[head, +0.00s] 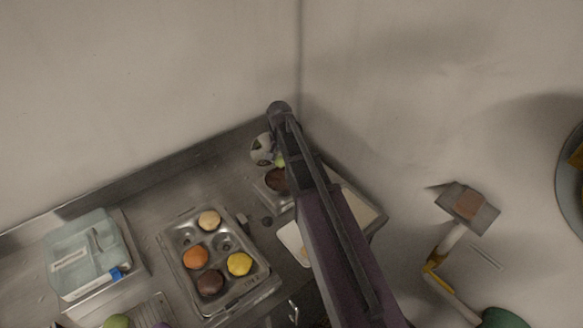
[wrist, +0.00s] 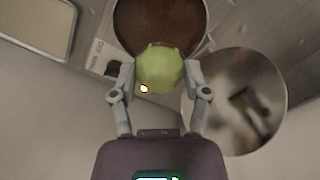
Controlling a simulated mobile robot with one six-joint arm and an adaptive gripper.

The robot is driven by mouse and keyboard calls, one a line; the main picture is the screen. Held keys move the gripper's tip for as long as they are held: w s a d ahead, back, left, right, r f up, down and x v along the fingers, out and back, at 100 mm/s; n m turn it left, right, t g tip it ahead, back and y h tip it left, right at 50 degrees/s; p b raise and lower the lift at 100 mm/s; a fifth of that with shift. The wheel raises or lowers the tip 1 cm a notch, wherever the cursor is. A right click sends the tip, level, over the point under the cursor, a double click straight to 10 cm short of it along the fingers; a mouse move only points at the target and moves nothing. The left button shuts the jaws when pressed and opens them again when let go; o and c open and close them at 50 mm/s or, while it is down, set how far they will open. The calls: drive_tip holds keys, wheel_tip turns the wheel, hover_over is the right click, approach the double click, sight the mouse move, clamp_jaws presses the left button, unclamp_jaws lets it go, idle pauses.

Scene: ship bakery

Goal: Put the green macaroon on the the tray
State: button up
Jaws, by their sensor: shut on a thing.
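In the wrist view, my gripper (wrist: 160,75) is shut on the green macaroon (wrist: 160,66), with one finger on each side. In the head view, a small patch of the green macaroon (head: 281,160) shows beside my arm, which hides most of it and the gripper's fingers. A metal tray with round wells (head: 249,288) lies on the counter left of my arm. It bears a beige, an orange, a brown and a yellow macaroon, and at least one well is empty. The held macaroon is to the upper right of this tray, apart from it.
A dark brown round thing (head: 276,180) sits in a small metal holder by my gripper; it also shows behind the macaroon in the wrist view (wrist: 160,18). A lidded clear box (head: 80,255) stands left. Another green round thing (head: 116,321) lies at the lower left.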

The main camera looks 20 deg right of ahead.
drive_tip(key=s+d+f+b, duration=0.1)
drive_tip(key=s+f+b, duration=0.2)
drive_tip(key=s, duration=0.1)
drive_tip(key=s+d+f+b, duration=0.1)
drive_tip(key=s+f+b, duration=0.2)
drive_tip(key=s, duration=0.2)
drive_tip(key=s+d+f+b, duration=0.1)
drive_tip(key=s+f+b, duration=0.3)
drive_tip(key=shift+s+d, duration=0.1)
drive_tip(key=shift+s, duration=0.25)
drive_tip(key=shift+r, duration=0.1)
drive_tip(key=shift+s, duration=0.15)
